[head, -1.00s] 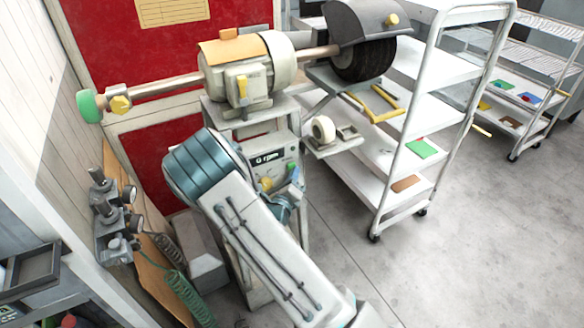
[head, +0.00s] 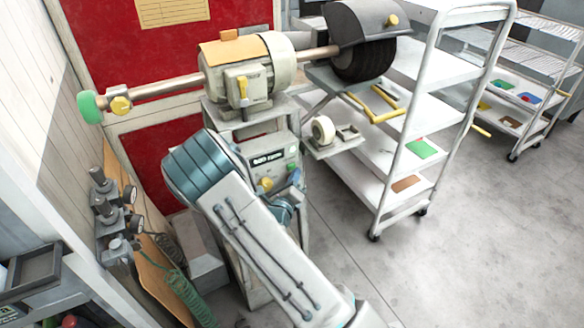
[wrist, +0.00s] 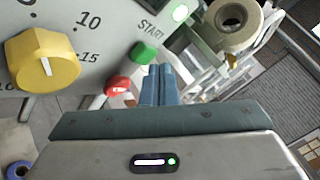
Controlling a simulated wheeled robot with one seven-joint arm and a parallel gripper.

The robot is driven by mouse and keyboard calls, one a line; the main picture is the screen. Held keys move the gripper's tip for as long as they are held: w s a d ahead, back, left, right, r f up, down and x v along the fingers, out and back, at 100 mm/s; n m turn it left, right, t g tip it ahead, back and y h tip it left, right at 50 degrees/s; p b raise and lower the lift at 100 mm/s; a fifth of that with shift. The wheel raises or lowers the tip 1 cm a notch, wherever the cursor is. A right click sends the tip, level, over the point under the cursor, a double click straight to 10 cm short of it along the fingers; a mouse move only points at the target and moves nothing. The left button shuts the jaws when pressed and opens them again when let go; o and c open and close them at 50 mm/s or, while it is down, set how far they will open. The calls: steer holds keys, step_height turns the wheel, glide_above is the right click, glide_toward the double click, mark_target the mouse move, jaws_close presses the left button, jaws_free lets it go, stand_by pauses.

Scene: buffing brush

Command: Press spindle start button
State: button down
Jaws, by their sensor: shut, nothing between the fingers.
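The green START button (wrist: 143,52) is on the grey control panel (head: 282,151), with the word START above it in the wrist view. My gripper (wrist: 160,70) is shut and empty. Its blue fingertips are at the button's lower right edge in the wrist view; I cannot tell whether they touch it. In the head view the fingertips (head: 294,177) show small in front of the panel, and my arm hides much around them. The panel display (head: 267,159) shows a multi-digit rpm reading, too blurred to read surely.
A red button (wrist: 118,85) sits just left of my fingers, below START. A yellow dial (wrist: 42,60) is farther left. The motor (head: 248,75) with its brush wheel (head: 364,60) stands above the panel. A white cart (head: 440,65) stands to the right.

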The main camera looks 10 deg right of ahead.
steer(key=shift+s+d, duration=0.1)
steer(key=shift+s, duration=0.15)
steer(key=shift+s+d+p, duration=0.1)
steer(key=shift+s+d, duration=0.15)
steer(key=shift+s, duration=0.55)
steer(key=shift+s+d+p, duration=0.15)
steer(key=shift+s+d, duration=0.1)
steer(key=shift+s, duration=0.55)
steer(key=shift+s+d+p, duration=0.1)
steer(key=shift+s+d, duration=0.15)
steer(key=shift+s, duration=0.55)
